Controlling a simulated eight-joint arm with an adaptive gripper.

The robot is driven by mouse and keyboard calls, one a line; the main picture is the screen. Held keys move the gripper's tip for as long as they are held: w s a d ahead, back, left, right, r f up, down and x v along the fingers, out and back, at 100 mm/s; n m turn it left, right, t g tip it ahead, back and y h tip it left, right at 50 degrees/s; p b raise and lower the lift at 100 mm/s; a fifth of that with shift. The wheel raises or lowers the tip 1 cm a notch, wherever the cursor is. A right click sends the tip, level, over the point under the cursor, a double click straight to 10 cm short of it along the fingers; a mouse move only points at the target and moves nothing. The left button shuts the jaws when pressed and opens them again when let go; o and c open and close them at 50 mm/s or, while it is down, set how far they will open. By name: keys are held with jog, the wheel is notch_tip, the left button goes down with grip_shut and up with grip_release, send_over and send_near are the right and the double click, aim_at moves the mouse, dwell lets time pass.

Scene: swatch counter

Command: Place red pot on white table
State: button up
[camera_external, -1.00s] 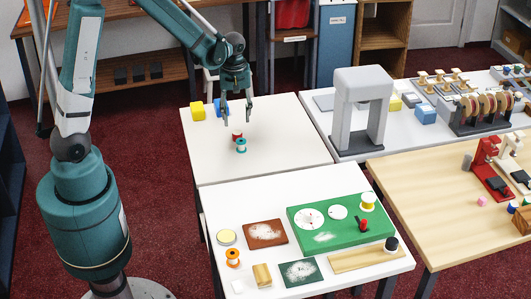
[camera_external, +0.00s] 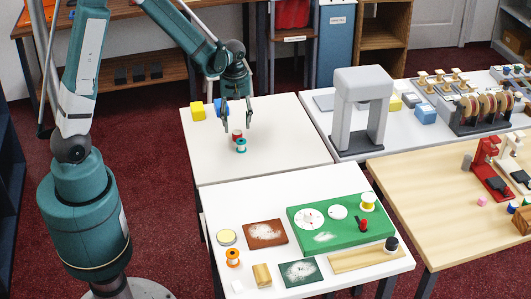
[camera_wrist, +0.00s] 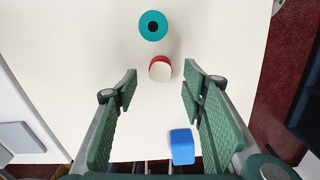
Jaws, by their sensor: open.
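The red pot (camera_external: 237,134) is a small red cylinder with a cream top. It stands upright on the back-left white table (camera_external: 285,150), right behind a teal spool (camera_external: 241,147). In the wrist view the pot (camera_wrist: 160,70) lies between the lines of the two fingers, close to their tips. My gripper (camera_external: 237,124) is open and empty, just behind and above the pot. Its two green pads also show in the wrist view (camera_wrist: 160,76). I cannot tell whether a fingertip touches the pot.
A blue block (camera_external: 221,107) and a yellow block (camera_external: 197,111) sit behind on the same table. The blue block is under my gripper in the wrist view (camera_wrist: 182,147). A grey arch (camera_external: 361,108) stands to the right. The table's right part is clear.

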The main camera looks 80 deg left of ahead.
aim_at(237, 134)
jog(key=shift+d+f+b, duration=0.1)
jog(key=shift+f+b, duration=0.45)
jog(key=shift+f, duration=1.9)
jog(key=c, duration=1)
jog(key=shift+c, duration=0.2)
jog(key=shift+r, duration=0.1)
notch_tip(237, 134, up, 10)
jog(key=p, duration=0.2)
jog(key=shift+w+d, duration=0.1)
jog(key=w+d+f+m, duration=0.2)
jog(key=w+d+m, duration=0.6)
jog(key=w+d, duration=0.2)
jog(key=w+d+f+m, duration=0.2)
jog(key=w+d+m, duration=0.6)
jog(key=d, duration=0.5)
jog(key=shift+w+d+f, duration=0.2)
jog(key=shift+w+d, duration=0.15)
jog(key=shift+w, duration=0.7)
